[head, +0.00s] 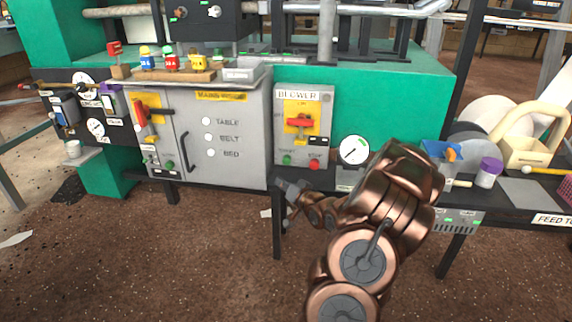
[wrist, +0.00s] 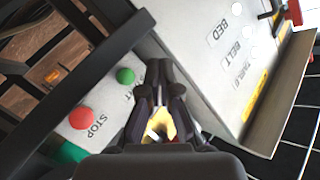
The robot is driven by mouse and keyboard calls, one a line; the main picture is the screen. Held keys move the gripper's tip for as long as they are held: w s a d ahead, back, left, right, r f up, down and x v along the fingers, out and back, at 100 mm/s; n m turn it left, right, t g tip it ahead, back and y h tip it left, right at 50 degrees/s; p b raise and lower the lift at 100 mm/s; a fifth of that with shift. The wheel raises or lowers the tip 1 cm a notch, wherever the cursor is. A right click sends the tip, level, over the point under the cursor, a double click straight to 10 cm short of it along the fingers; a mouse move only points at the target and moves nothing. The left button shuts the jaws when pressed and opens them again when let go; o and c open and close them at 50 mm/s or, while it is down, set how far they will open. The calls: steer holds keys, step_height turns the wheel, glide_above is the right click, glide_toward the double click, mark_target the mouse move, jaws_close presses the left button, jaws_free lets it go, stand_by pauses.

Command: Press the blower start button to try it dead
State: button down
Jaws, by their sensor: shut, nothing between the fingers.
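The grey BLOWER panel (head: 279,137) carries a green start button (head: 287,160) and a red stop button (head: 314,164). Above them a red handle (head: 299,122) lies roughly level on a yellow plate. My gripper (head: 283,187) is just below the green button in the head view. In the wrist view the gripper (wrist: 159,72) is shut and empty. The green button (wrist: 125,76) shows just left of the fingertips, apart from them in the picture. The red button (wrist: 80,118), labelled STOP, is farther left. Whether the fingertips touch the panel cannot be told.
Left of the panel stands a grey cabinet (head: 240,165) labelled TABLE, BELT, BED, with a red handle (head: 141,112). A round gauge (head: 354,150) sits right of the panel, close to my arm. Several coloured padlocks stand on a wooden block (head: 165,75). A dark bar (wrist: 70,88) crosses the wrist view.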

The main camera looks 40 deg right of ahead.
mark_target(286, 176)
steer(key=shift+w+d, duration=0.1)
steer(key=w+d+p, duration=0.1)
steer(key=d, duration=0.1)
steer(key=w+d+p, duration=0.2)
steer(key=d, duration=0.1)
steer(key=shift+w+d+r, duration=0.2)
steer(key=shift+w+d, duration=0.15)
steer(key=shift+w, duration=0.05)
steer(key=shift+w+d+f+p, duration=0.15)
steer(key=shift+w+d+p, duration=0.35)
steer(key=shift+d+p, duration=0.25)
steer(key=shift+a, duration=0.1)
stand_by(0.5)
steer(key=shift+w+d+p, duration=0.15)
steer(key=shift+d+p, duration=0.05)
steer(key=shift+p, duration=0.35)
steer(key=shift+w+d+f+p, duration=0.1)
steer(key=shift+w+d+p, duration=0.05)
steer(key=shift+p, duration=0.2)
steer(key=shift+w+d+p, duration=0.25)
steer(key=shift+d+p, duration=0.2)
steer(key=shift+p, duration=0.2)
stand_by(0.9)
steer(key=shift+s+a, duration=0.1)
steer(key=shift+a, duration=0.05)
steer(key=shift+s+a, duration=0.4)
steer(key=shift+a, duration=0.25)
